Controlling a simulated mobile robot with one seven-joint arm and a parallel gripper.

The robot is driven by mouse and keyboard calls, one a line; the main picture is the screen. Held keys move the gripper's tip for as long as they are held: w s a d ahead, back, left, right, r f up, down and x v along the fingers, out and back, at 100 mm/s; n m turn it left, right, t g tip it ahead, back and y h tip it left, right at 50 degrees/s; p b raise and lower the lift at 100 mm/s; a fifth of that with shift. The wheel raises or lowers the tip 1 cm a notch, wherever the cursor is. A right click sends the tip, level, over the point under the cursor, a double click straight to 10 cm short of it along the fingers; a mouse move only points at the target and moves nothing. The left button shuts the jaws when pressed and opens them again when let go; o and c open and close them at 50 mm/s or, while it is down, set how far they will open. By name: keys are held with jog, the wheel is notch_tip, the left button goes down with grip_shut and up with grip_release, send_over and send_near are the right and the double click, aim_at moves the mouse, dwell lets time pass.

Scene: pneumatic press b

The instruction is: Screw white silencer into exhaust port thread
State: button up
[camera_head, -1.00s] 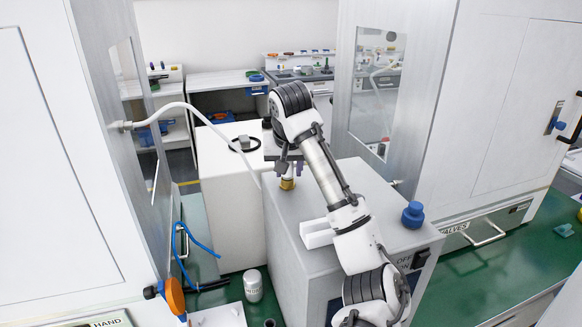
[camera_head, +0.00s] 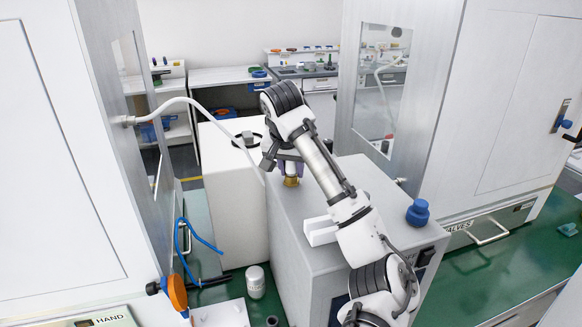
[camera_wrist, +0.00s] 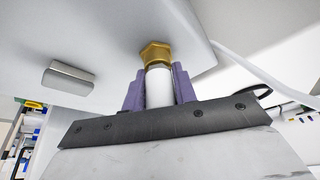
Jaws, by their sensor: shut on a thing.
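The white silencer (camera_wrist: 159,88) is a white cylinder standing between the purple fingers of my gripper (camera_wrist: 159,76) in the wrist view. My gripper is shut on it. Its end meets the brass hex fitting (camera_wrist: 155,53) of the exhaust port, in line with it; how deep the thread is engaged is hidden. In the head view the brass fitting (camera_head: 291,181) sits on the top of the grey box (camera_head: 350,190) near its left edge, directly below my gripper (camera_head: 291,168).
A blue knob (camera_head: 418,212) and a white block (camera_head: 320,231) stand on the grey box. A white jar (camera_head: 255,281) stands on the green bench. Tall cabinets flank both sides.

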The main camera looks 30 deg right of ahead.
jog(key=shift+d+f+m, duration=0.1)
jog(key=shift+d+m, duration=0.05)
jog(key=shift+m, duration=0.15)
jog(key=shift+m+g, duration=0.3)
jog(key=shift+m, duration=0.4)
jog(key=shift+d, duration=0.1)
jog(key=shift+m+h, duration=0.3)
jog(key=shift+m, duration=0.1)
jog(key=shift+s+m+g, duration=0.1)
jog(key=shift+m+g, duration=0.2)
jog(key=shift+m, duration=0.2)
jog(key=shift+m+g, duration=0.3)
jog(key=shift+m, duration=0.5)
jog(key=shift+s+m+g+h, duration=0.1)
jog(key=shift+m+g+h, duration=0.2)
jog(key=shift+m, duration=0.6)
